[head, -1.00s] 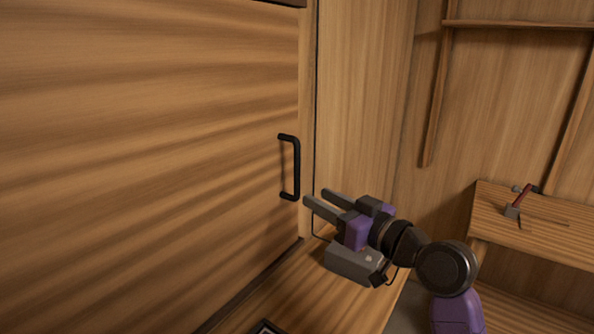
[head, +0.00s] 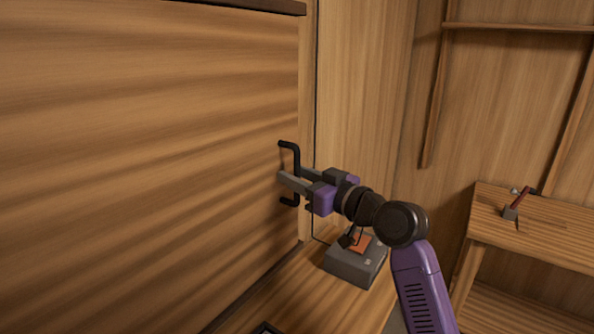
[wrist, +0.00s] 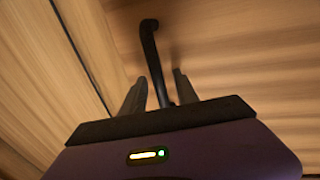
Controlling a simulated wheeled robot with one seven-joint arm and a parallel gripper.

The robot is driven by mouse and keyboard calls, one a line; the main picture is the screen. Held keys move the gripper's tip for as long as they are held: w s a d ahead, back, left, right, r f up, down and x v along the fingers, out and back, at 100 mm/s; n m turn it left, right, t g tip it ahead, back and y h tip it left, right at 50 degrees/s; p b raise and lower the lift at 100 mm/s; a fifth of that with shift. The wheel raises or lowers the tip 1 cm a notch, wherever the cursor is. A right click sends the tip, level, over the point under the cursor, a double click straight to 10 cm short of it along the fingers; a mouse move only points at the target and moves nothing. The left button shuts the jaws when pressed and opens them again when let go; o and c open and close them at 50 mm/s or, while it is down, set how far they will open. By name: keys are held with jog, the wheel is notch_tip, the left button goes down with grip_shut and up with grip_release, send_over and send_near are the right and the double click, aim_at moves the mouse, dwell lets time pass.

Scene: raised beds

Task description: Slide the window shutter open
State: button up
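The window shutter (head: 150,150) is a large wooden panel filling the left of the head view. A black bar handle (head: 297,158) stands upright near its right edge. My gripper (head: 292,178) is at the handle, with one finger on each side of the bar. In the wrist view the handle (wrist: 150,45) runs down between the two fingers of my gripper (wrist: 157,88). The fingers are apart, with gaps showing beside the bar. The lower part of the handle is partly hidden by my gripper.
A grey box with an orange top (head: 355,262) sits on the wooden ledge below my gripper. A dark rail (head: 240,5) runs above the shutter. A wooden bench (head: 540,235) at the right holds a red-handled tool (head: 520,202).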

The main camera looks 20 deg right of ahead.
grip_shut()
dwell(1.4)
